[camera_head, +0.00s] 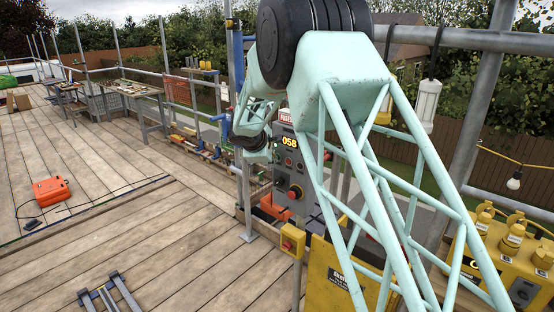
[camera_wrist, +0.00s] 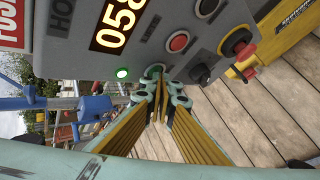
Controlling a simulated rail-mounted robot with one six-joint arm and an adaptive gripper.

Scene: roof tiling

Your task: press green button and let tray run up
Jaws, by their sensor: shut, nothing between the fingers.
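The grey hoist control box (camera_head: 305,205) has a lit display reading 058 (camera_head: 289,142); the display also shows in the wrist view (camera_wrist: 118,20). In the wrist view a small round green light or button (camera_wrist: 122,73) glows near the panel's lower edge. The tray cannot be made out clearly.
A larger red stop button (camera_head: 294,192) is low on the box. A yellow switch box (camera_head: 292,240) and a yellow power unit (camera_head: 510,250) stand nearby. Scaffold poles flank the panel. An orange case (camera_head: 51,190) lies on the open plank deck (camera_head: 150,230) at left.

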